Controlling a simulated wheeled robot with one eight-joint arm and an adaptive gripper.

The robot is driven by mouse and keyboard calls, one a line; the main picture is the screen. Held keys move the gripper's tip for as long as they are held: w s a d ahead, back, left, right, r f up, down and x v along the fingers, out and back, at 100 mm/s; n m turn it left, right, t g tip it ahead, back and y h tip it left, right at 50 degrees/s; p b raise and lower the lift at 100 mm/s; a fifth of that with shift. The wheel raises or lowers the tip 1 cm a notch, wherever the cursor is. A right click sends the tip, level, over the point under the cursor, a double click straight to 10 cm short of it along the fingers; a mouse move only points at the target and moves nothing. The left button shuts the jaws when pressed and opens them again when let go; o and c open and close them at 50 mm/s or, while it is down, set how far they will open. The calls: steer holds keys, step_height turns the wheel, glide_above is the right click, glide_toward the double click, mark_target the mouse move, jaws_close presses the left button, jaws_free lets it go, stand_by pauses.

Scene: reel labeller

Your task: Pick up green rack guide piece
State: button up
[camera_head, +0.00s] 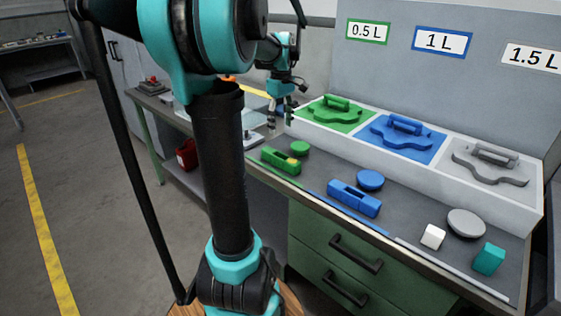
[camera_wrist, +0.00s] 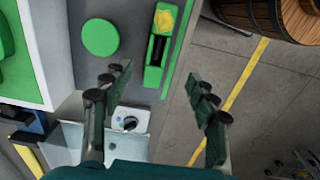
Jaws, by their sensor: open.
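A long green piece with a slot and a yellow part (camera_head: 283,162) lies on the bench near its front edge. In the wrist view the green piece (camera_wrist: 153,77) lies upright in the picture, between and beyond my fingertips. A flat, wavy green piece with a handle (camera_head: 335,114) lies in the tray section under the 0.5 L label. I cannot tell from looks alone which of the two is the rack guide. My gripper (camera_head: 281,118) hangs left of the white tray. Its fingers are spread and empty in the wrist view (camera_wrist: 157,78).
A green disc (camera_head: 300,148) lies beside the long green piece. The white tray (camera_head: 523,209) also holds blue and grey wavy pieces. A blue block (camera_head: 354,199), blue disc (camera_head: 370,180), grey disc (camera_head: 466,223), white cube (camera_head: 432,236) and teal block (camera_head: 489,259) lie on the bench.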

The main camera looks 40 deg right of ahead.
glide_above(282, 157)
steer(key=a, duration=0.1)
steer(key=f, duration=0.8)
steer(key=shift+s+a+f, duration=0.2)
steer(key=shift+s+f, duration=0.2)
steer(key=shift+d+f, duration=0.2)
steer(key=shift+f, duration=2.4)
steer(key=shift+c, duration=0.5)
jaws_close()
